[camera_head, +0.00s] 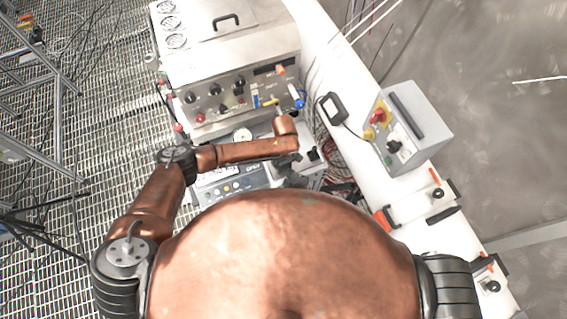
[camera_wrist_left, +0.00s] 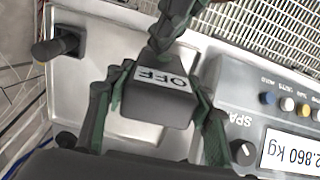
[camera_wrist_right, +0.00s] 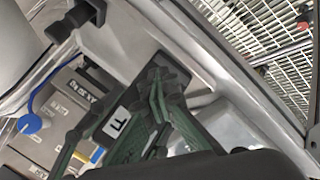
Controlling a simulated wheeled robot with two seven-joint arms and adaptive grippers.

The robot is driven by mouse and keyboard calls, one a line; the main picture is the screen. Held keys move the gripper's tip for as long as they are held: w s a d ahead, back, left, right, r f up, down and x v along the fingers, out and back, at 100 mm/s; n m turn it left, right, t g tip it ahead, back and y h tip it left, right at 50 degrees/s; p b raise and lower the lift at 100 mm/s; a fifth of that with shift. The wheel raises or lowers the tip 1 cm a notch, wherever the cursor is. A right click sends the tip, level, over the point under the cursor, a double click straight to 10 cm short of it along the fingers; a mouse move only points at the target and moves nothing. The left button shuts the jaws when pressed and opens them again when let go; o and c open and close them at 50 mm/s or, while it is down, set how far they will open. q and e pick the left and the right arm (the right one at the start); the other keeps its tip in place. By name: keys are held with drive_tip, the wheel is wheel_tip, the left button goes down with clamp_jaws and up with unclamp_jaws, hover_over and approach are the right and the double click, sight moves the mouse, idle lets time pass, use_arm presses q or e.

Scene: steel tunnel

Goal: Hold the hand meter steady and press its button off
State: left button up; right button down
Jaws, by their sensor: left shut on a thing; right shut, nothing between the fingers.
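The hand meter (camera_wrist_left: 155,103) is a dark boxy thing with a white OFF label facing the left wrist view. My left gripper (camera_wrist_left: 158,88) is shut on it, one green finger along each side. My right gripper (camera_wrist_left: 166,40) is shut and empty, its tips close to the meter's far end; I cannot tell whether they touch. In the right wrist view my right fingertips (camera_wrist_right: 158,85) are together, with part of the meter's label (camera_wrist_right: 116,124) beside them. The button is not clearly visible. In the head view my left gripper (camera_head: 288,166) is small and the meter cannot be made out.
A scale with a display reading 2.860 kg (camera_wrist_left: 293,153) stands close to the held meter. A grey instrument panel with knobs (camera_head: 225,95) is behind.

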use_arm(q)
drive_tip(key=shift+s+d, duration=0.1)
drive_tip(key=shift+s, duration=0.1)
use_arm(e)
drive_tip(key=shift+r, duration=0.15)
drive_tip(key=shift+s, duration=0.3)
drive_tip(key=shift+d, duration=0.1)
drive_tip(key=s+d, duration=0.2)
drive_tip(key=s, duration=0.3)
drive_tip(key=shift+s+d, duration=0.25)
drive_tip(key=shift+d, duration=0.05)
use_arm(q)
drive_tip(key=shift+w, duration=0.1)
drive_tip(key=o, duration=1.3)
drive_tip(key=shift+o, duration=0.2)
